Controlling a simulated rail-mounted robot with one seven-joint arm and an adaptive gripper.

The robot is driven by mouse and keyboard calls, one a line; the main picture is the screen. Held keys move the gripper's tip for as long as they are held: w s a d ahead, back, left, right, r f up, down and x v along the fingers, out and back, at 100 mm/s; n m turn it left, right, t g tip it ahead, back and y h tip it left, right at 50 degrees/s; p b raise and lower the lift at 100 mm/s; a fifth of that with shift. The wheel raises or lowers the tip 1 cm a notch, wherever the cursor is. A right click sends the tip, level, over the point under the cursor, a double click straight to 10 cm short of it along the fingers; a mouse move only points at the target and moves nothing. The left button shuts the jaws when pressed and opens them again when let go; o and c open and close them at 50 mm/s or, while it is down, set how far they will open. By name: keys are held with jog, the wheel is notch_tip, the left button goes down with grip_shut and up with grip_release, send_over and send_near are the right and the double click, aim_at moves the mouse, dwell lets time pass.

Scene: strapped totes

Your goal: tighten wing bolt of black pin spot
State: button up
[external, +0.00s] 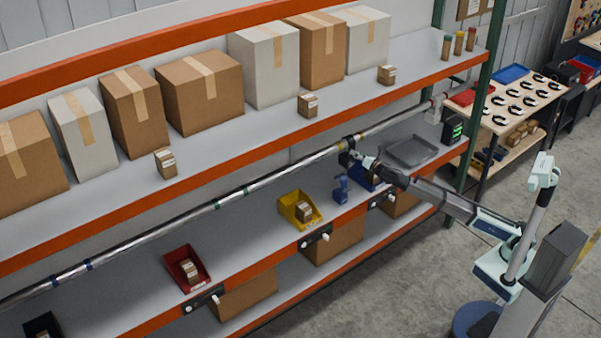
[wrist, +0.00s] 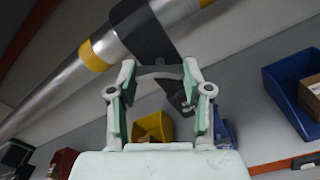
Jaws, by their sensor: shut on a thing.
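The pin spot's black clamp (wrist: 140,28) is around the silver pipe (wrist: 52,92), beside a yellow band, in the wrist view. A dark arm hangs down from it to the right. My gripper (wrist: 158,68) is just below the clamp, its two fingers apart and shut on a dark grey piece between the tips, which looks like the wing bolt; its exact shape is partly hidden. In the external view the clamp (external: 349,142) is small on the pipe, and my gripper (external: 366,160) reaches it from the lower right.
Below the pipe, the shelf holds a blue bin (external: 362,177), a yellow bin (external: 299,209), a red bin (external: 187,268) and a grey tray (external: 411,151). A blue object (external: 341,189) stands between the blue and yellow bins. Boxes (external: 199,92) line the upper shelf.

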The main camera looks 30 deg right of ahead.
jog(key=shift+m+b, duration=5.15)
jog(key=shift+m, duration=0.75)
jog(key=o, duration=1.2)
jog(key=s, duration=0.8)
jog(key=s+d, duration=0.1)
jog(key=s, duration=0.3)
jog(key=shift+f, duration=0.1)
